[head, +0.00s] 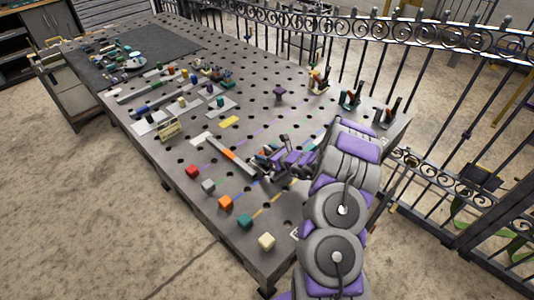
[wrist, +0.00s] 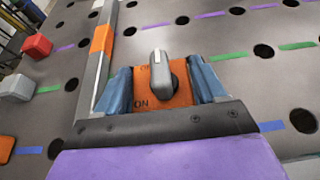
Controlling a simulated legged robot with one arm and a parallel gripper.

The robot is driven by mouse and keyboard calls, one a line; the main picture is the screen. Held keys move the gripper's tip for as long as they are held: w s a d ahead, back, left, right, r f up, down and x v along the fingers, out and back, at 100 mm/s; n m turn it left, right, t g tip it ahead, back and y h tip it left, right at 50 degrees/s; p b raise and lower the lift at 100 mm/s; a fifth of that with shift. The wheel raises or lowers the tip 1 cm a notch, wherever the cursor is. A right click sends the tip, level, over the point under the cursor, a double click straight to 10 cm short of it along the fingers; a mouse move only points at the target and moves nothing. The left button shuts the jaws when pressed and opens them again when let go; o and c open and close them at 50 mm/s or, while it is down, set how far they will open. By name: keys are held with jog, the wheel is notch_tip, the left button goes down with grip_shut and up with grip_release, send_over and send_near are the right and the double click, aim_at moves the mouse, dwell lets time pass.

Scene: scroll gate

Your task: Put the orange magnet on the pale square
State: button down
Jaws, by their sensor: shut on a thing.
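The orange magnet (wrist: 146,88), a block marked ON with a grey switch knob, sits between the blue jaws of my gripper (wrist: 166,82) in the wrist view. My gripper is shut on it. In the head view my gripper (head: 268,156) is low over the table beside a grey bar with an orange band (head: 229,155); the magnet is hardly visible there. I cannot tell whether the magnet touches the table. A pale flat patch (head: 200,138) lies at the bar's far end; it may be the pale square, but I cannot tell for certain.
The perforated table (head: 290,120) has coloured strips. Several cubes line its near-left edge, among them red (head: 192,171), orange (head: 225,202) and cream (head: 266,241). Clamps (head: 350,96) stand at the fence side.

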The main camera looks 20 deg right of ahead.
jog(key=shift+a+f, duration=0.15)
jog(key=shift+f, duration=0.05)
jog(key=shift+c, duration=2.2)
grip_release()
jog(key=shift+s, duration=0.1)
jog(key=o, duration=0.4)
jog(key=shift+a+f, duration=0.1)
jog(key=shift+f, duration=0.05)
jog(key=shift+c, duration=0.2)
